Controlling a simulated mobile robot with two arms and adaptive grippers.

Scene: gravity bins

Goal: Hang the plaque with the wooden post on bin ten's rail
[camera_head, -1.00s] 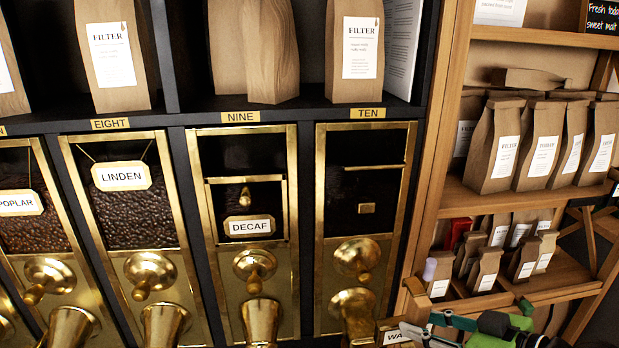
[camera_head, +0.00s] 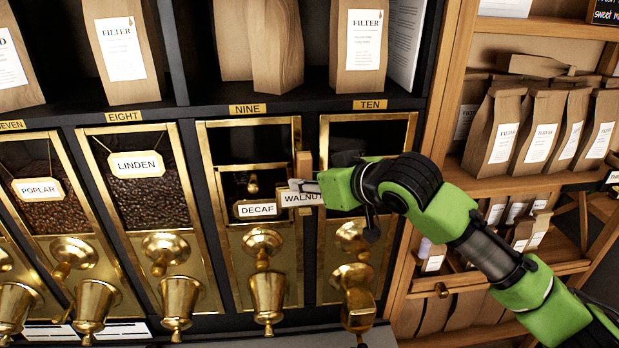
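The plaque (camera_head: 300,198) reads WALNUT, cut off at its right end by my gripper. A short wooden post (camera_head: 304,165) rises above it. My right gripper (camera_head: 306,187) is shut on the plaque and holds it in front of the divider between bins nine and ten, overlapping bin nine's right edge. Bin ten (camera_head: 324,140) has a brass frame under the label TEN (camera_head: 370,104). Its window looks dark. My green gripper and wrist hide most of its rail and middle. My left gripper is not in view.
The DECAF plaque (camera_head: 255,209) hangs in bin nine, just left of the WALNUT plaque. LINDEN (camera_head: 136,164) and POPLAR (camera_head: 40,189) plaques hang further left. Brass knobs and spouts (camera_head: 268,297) stick out below. A wooden shelf (camera_head: 448,120) with paper bags stands at right.

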